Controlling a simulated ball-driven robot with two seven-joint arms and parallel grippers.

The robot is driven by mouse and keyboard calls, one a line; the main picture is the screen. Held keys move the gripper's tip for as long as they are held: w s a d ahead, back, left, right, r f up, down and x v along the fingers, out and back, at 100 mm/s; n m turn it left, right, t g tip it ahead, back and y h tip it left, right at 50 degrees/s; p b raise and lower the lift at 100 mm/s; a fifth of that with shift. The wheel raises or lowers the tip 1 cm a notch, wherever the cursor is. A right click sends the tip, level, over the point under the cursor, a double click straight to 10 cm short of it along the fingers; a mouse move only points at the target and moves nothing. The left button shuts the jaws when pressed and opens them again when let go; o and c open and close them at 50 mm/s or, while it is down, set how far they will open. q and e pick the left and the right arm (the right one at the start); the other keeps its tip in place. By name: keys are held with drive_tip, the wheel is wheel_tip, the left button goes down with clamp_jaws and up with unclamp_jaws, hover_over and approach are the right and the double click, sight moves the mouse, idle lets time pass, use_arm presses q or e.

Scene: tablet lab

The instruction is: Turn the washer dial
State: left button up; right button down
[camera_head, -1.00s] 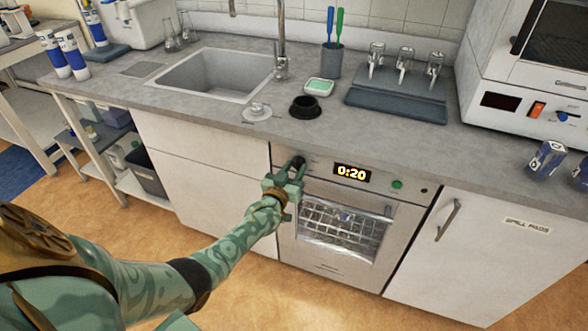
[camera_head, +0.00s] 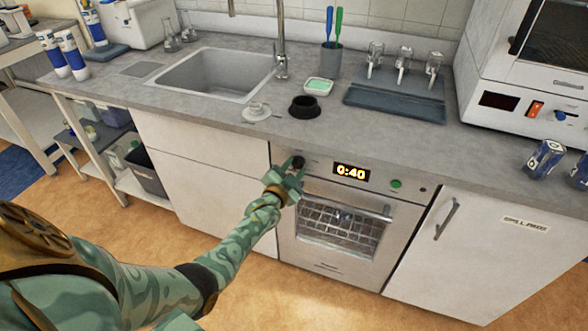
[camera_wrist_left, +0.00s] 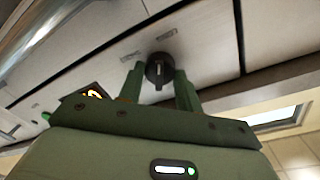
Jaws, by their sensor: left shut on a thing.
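The washer (camera_head: 306,262) is built in under the counter, with a glass door showing a rack inside. Its black round dial (camera_head: 298,162) sits at the left of the panel. The display (camera_head: 351,173) reads 0:40, and a green button (camera_head: 396,184) is to its right. My left gripper (camera_head: 293,170) is at the dial. In the left wrist view its two green fingers (camera_wrist_left: 160,78) are on either side of the dial (camera_wrist_left: 159,69), shut on it. The dial's pointer ridge shows between the fingers. My right gripper is not in view.
Above the washer, the counter holds a black ring-shaped holder (camera_head: 304,107), a small glass piece on a white disc (camera_head: 257,111), a green-topped dish (camera_head: 318,87) and a sink (camera_head: 212,75). A white cabinet (camera_head: 465,255) is to the right. The floor in front is clear.

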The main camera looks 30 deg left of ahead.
use_arm(q)
drive_tip(key=shift+f+m, duration=0.15)
drive_tip(key=shift+m, duration=0.15)
idle(0.4)
drive_tip(key=o, duration=1)
drive_tip(key=s+d+p, duration=0.1)
drive_tip(key=s, duration=0.4)
drive_tip(key=s+d+p, duration=0.1)
drive_tip(key=s+p, duration=0.1)
drive_tip(key=s, duration=0.3)
drive_tip(key=s+d+p, duration=0.1)
drive_tip(key=s+p, duration=0.1)
drive_tip(key=s, duration=0.4)
drive_tip(key=shift+r, duration=0.35)
